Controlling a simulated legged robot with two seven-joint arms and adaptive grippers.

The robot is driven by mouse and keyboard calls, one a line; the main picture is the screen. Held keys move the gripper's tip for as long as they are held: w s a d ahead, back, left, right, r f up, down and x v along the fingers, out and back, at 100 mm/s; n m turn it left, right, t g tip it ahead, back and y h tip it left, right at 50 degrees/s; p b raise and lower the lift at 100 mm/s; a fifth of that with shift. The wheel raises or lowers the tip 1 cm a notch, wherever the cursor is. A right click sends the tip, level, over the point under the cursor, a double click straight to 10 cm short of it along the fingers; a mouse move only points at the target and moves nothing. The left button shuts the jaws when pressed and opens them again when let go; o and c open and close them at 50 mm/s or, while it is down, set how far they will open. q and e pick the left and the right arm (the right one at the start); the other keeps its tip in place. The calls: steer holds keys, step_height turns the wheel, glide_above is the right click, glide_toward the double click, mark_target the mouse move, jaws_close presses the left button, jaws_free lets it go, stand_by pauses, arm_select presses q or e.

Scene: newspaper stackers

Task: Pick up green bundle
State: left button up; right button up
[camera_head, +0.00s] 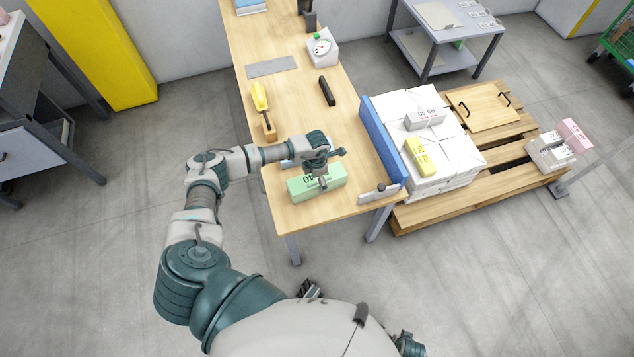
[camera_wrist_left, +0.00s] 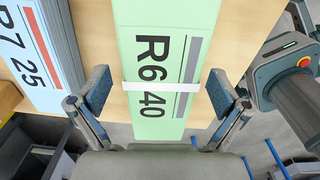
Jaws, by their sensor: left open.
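The green bundle (camera_head: 330,182), marked R6 40 with a white band, lies flat on the near end of the wooden table. It also shows in the left wrist view (camera_wrist_left: 150,20), running down the middle of the picture. My left gripper (camera_head: 322,184) is over the bundle. In the left wrist view my left gripper (camera_wrist_left: 158,95) is open, with one finger on either side of the bundle near its white band. Gaps show between the fingers and the bundle's sides, and I cannot tell their exact height. My right gripper is not clearly seen.
A blue bundle (camera_wrist_left: 40,45) marked R7 25 lies left of the green one. A grey device (camera_head: 380,194) stands at the table's right corner. A blue barrier (camera_head: 384,140) borders the table's right side, beside a pallet (camera_head: 415,213) with white stacks. A yellow-handled tool (camera_head: 260,97) lies farther back.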

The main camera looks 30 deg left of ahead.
arm_select(q)
steer(key=shift+f, duration=0.3)
steer(key=c, duration=1.8)
steer(key=shift+w+r, duration=0.1)
steer(key=shift+r, duration=0.05)
steer(key=shift+c, duration=0.5)
